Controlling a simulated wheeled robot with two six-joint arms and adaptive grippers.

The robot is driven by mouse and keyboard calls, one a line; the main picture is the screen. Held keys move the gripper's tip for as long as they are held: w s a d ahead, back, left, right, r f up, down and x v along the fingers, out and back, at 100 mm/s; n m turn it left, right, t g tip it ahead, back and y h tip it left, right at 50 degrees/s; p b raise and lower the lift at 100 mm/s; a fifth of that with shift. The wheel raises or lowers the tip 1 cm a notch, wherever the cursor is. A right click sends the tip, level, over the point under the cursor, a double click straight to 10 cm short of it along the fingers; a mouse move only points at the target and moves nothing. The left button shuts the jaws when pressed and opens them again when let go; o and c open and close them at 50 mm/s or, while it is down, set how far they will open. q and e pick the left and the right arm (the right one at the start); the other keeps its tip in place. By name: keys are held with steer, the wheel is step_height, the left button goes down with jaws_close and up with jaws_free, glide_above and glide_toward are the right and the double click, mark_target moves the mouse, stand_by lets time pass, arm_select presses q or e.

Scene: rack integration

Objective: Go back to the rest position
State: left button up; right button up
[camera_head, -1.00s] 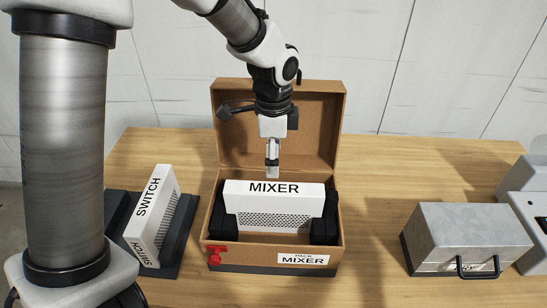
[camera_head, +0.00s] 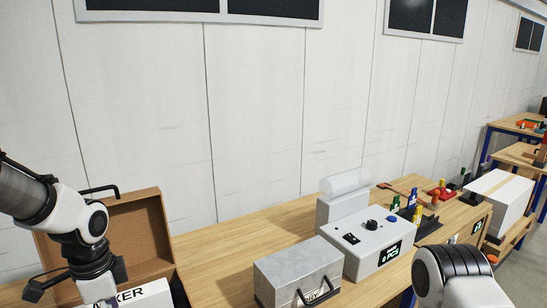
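The open brown box (camera_head: 142,222) stands on the table at lower left, its lid raised. Inside it is the white mixer unit (camera_head: 148,293), its lettering cut off by the bottom edge. My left arm comes in from the left, and its wrist hangs in front of the box. The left gripper's body (camera_head: 95,287) shows at the bottom edge; its fingertips are out of frame, so its opening does not show. A white and black link of my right arm shows at lower right; its gripper is out of view.
A grey metal case (camera_head: 290,268) with a black handle stands right of the box. Beyond it is a white device (camera_head: 370,245) with knob, blue button and green display. Farther right are small coloured items and a white carton (camera_head: 499,203). The wall is behind.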

arm_select(q)
steer(key=s+d+f+n+g+b, duration=0.1)
steer(key=s+f+n+b, duration=0.2)
steer(key=s+f, duration=0.85)
steer(key=s+d+f+n+g+b, duration=0.25)
steer(key=s+f, duration=0.35)
steer(key=f, duration=1.1)
steer(key=s+d+f+n+b, duration=0.1)
steer(key=s+f+n+b, duration=0.25)
steer(key=s+f, duration=0.8)
steer(key=w+f+n+t, duration=0.2)
steer(key=w+n+t, duration=0.1)
steer(key=w, duration=0.5)
steer(key=shift+w+a+f, duration=0.25)
steer(key=shift+f, duration=0.1)
steer(key=shift+t, duration=0.25)
